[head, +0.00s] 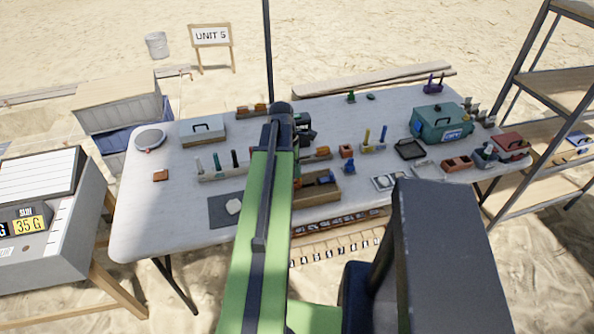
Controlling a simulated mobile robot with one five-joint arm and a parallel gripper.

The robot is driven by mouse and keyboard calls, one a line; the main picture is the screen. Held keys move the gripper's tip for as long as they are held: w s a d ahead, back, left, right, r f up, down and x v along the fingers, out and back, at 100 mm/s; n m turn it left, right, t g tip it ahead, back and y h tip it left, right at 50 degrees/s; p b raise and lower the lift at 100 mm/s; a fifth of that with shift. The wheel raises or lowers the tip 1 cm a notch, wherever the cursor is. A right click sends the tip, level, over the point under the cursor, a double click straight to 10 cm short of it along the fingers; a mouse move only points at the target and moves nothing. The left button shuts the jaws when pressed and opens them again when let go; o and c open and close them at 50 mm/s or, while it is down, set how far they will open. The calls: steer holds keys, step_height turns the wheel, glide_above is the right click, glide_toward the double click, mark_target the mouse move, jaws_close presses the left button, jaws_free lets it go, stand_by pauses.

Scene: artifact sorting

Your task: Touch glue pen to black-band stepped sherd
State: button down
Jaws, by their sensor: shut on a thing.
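My green arm reaches over the table, and my dark gripper (303,127) is at its far end, partly hidden behind the arm. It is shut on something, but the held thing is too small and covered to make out. A small pale piece (233,206) lies on a dark mat (219,216) left of the arm. A small brown piece (160,175) lies apart at the table's left. I cannot tell at this size whether either is the black-band stepped sherd. Slim pen-like items stand in a pale rack (208,176); I cannot tell whether one is the glue pen.
The white table (150,215) holds a grey box (203,130), a round scale-like dish (150,138), a wooden tray (325,192), a green toolbox (436,122) and a red box (508,146). Shelves (545,100) stand right. The table's left front is mostly clear.

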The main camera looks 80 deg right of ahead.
steer(key=shift+w, duration=0.25)
stand_by(0.7)
steer(key=shift+f+b, duration=0.6)
stand_by(1.9)
step_height(320, 180, up, 8)
steer(key=p, duration=0.8)
stand_by(0.5)
